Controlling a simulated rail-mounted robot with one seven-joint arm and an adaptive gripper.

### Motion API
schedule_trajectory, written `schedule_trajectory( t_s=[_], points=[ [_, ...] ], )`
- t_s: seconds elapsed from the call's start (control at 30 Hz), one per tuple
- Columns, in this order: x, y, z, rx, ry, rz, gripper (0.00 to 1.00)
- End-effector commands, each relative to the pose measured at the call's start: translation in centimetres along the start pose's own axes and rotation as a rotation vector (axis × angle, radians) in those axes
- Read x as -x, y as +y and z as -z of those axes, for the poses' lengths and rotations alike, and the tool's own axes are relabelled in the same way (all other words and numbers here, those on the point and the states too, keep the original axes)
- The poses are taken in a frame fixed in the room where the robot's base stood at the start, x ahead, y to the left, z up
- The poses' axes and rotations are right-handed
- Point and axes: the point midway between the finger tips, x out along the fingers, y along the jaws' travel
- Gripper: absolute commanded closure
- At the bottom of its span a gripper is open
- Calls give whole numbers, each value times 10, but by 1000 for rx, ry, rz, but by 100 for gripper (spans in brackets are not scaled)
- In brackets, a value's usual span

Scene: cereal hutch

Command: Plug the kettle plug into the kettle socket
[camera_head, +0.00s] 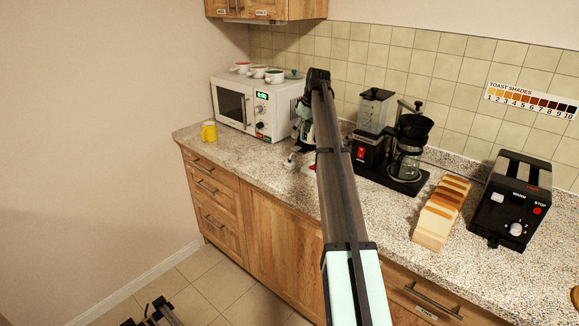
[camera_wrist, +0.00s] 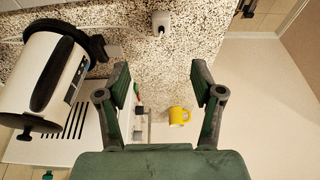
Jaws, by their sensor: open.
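My gripper (camera_wrist: 161,78) is open in the wrist view, its two dark fingers wide apart with nothing held between them. A small white plug-like piece (camera_wrist: 161,20) with a dark tip lies on the counter beyond the fingertips, and a pale cord runs left from it. I take it for the kettle plug. A white and black kettle-like appliance (camera_wrist: 40,75) is at the left. I cannot make out the kettle socket for certain.
The white microwave (camera_head: 258,107) carries several cups. A yellow mug (camera_head: 209,131) stands left of it. The coffee maker (camera_head: 405,150), bread loaf (camera_head: 441,213) and black toaster (camera_head: 510,200) stand to the right. The speckled counter (camera_head: 262,165) is clear near its front edge.

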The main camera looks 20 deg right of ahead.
Motion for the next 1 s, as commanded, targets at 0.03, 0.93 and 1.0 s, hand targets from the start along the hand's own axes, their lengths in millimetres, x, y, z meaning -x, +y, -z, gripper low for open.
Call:
schedule_trajectory(
  t_s=[0.03,0.93,1.0],
  points=[
    [-5,-1,0,0,-1,1,33],
    [-116,0,0,0,0,0,33],
    [-116,0,0,0,0,0,33]
  ],
)
